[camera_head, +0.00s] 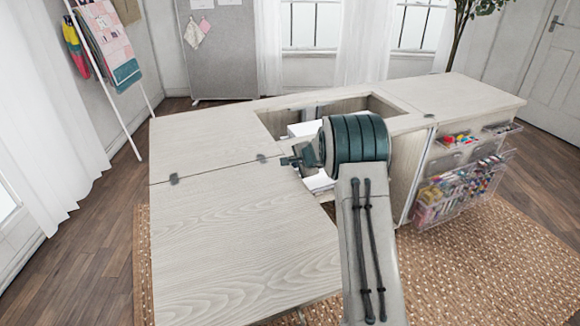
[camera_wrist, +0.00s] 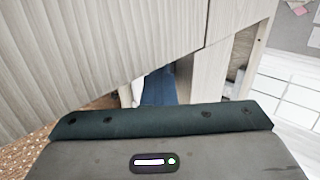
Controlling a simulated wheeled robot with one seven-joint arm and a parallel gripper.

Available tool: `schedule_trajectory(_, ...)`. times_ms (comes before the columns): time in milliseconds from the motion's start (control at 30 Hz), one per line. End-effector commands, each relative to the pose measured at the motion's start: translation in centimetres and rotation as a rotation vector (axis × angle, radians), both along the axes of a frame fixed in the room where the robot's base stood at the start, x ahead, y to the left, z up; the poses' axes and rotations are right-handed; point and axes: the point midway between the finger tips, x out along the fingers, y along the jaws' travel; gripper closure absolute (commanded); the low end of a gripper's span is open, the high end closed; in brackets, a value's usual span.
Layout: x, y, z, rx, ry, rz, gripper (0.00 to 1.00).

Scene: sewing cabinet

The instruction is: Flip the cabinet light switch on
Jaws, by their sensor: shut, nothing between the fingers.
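The sewing cabinet (camera_head: 235,235) is pale wood, with a broad folded-out leaf at the front left and a rectangular opening in its top. I cannot make out the cabinet light switch in either view. My gripper (camera_head: 287,161) is at the left end of my dark green wrist, over the front edge of the opening, and looks small and partly hidden. It is shut and holds nothing. In the wrist view, pale cabinet panels (camera_wrist: 90,60) stand close in front of my dark gripper housing; the fingertips are not clear there.
White objects (camera_head: 305,128) sit inside the opening. Clear bins of colourful supplies (camera_head: 460,190) hang on the open right side. A woven rug (camera_head: 490,265) lies below. A ladder rack with fabrics (camera_head: 105,45) stands at the back left. The leaf top is bare.

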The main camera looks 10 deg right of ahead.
Motion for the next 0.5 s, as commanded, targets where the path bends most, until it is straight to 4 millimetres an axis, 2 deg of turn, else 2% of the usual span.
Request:
schedule_trajectory(267,0.0,-0.3,0.0,0.002,0.000,0.001,1.00)
schedule_trajectory(500,-0.1,-1.5,-0.1,0.002,-0.002,-0.004,1.00)
